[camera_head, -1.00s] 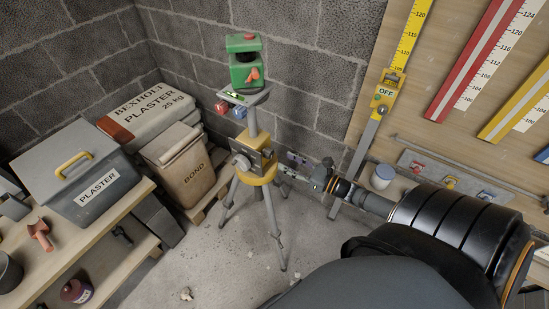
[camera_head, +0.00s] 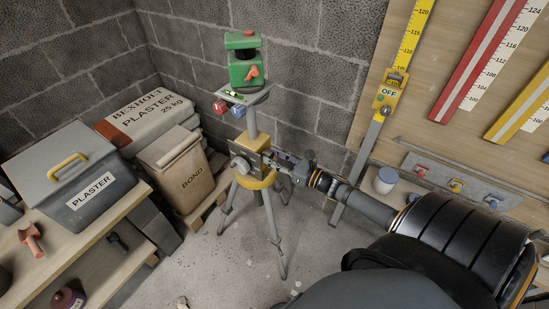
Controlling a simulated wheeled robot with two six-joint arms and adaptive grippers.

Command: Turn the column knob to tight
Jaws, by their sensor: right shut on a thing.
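A tripod stands on the floor in the middle, with a yellow collar (camera_head: 262,182) around its grey centre column (camera_head: 251,124). A green laser level (camera_head: 244,70) with an orange knob sits on top. A grey knob (camera_head: 240,165) shows on the collar's left face. My right gripper (camera_head: 281,162) reaches in from the right and is shut on the column knob at the collar's right side. Its fingers hide most of that knob, so its marking cannot be read. My left gripper is not in view.
A grey plaster box (camera_head: 75,180) stands on the bench at the left. A Bond bin (camera_head: 175,170) and plaster sacks (camera_head: 150,107) stand behind the tripod's left side.

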